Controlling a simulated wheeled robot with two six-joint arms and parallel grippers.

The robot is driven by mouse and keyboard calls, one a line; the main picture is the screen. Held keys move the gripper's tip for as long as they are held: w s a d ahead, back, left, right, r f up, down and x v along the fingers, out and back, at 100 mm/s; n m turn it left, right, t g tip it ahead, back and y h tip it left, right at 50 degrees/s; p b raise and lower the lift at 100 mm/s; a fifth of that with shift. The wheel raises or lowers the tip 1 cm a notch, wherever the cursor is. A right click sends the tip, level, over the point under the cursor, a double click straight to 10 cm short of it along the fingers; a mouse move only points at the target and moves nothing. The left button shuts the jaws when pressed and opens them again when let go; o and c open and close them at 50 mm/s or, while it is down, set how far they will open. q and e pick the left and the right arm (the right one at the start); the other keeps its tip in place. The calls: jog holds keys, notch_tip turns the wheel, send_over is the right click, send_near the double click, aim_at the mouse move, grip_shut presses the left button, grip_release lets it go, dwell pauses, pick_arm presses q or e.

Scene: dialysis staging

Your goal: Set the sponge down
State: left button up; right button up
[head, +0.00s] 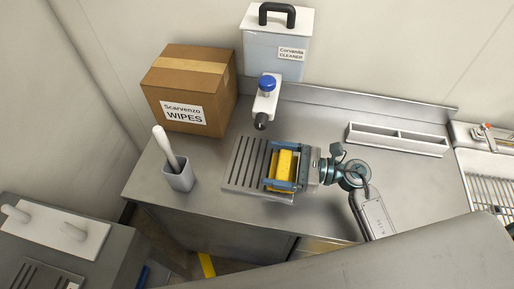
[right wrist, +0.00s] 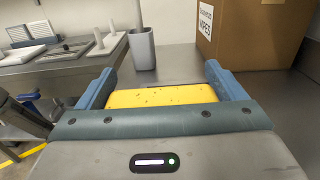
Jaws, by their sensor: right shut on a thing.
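The yellow sponge (head: 283,168) is between the blue fingers of my right gripper (head: 282,170), over the slotted drain area (head: 245,168) of the steel counter. The right gripper is shut on it. In the right wrist view the sponge (right wrist: 162,96) lies flat between the two blue fingers (right wrist: 163,88), its top face showing small dark pores. Whether the sponge's underside touches the drain slots is hidden. My left gripper is not in view.
A grey cup with a white-handled tool (head: 178,178) stands left of the slots. Behind are a cardboard wipes box (head: 190,88), a cleaner container (head: 275,50) and a blue-topped dispenser (head: 266,95). A white divided tray (head: 397,139) lies right. The counter's front middle is clear.

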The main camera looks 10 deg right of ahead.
jog(key=w+a, duration=0.1)
jog(key=w, duration=0.1)
jog(key=w+a+p, duration=0.1)
jog(key=w, duration=0.1)
jog(key=w+a+p, duration=0.1)
jog(key=w, duration=0.1)
jog(key=shift+w+a+f, duration=0.25)
jog(key=shift+w+a+p, duration=0.25)
jog(key=shift+w+p, duration=0.05)
jog(key=shift+w, duration=0.1)
notch_tip(320, 180, down, 4)
jog(key=shift+s+r+p, duration=0.1)
jog(key=shift+r+p, duration=0.05)
jog(key=shift+p, duration=0.5)
jog(key=shift+d, duration=0.1)
jog(key=shift+f+b, duration=0.2)
jog(key=shift+b, duration=0.1)
jog(key=o, duration=0.7)
jog(key=shift+r, duration=0.1)
